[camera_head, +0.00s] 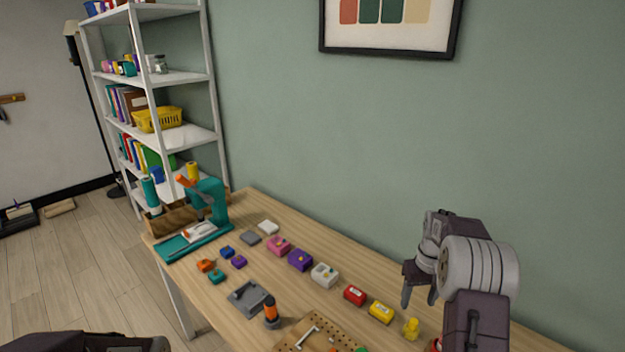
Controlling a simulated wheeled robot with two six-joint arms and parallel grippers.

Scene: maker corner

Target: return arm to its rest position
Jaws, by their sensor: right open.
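My right arm reaches in from the lower right. My right gripper (419,296) points down, open and empty, above the right part of the wooden table (225,299). Its fingers are apart, with nothing between them. A yellow duck-like figure (411,328) and a yellow block (381,312) show below it in the picture. A dark part of my left arm shows at the bottom left edge; its fingers are out of sight.
A row of small coloured blocks (300,260) runs along the table. A teal press (208,200) stands at the far left end. A grey tray (243,302), an orange-and-black tool (271,313) and a pegboard (292,341) lie nearer. A white shelf (187,78) stands behind.

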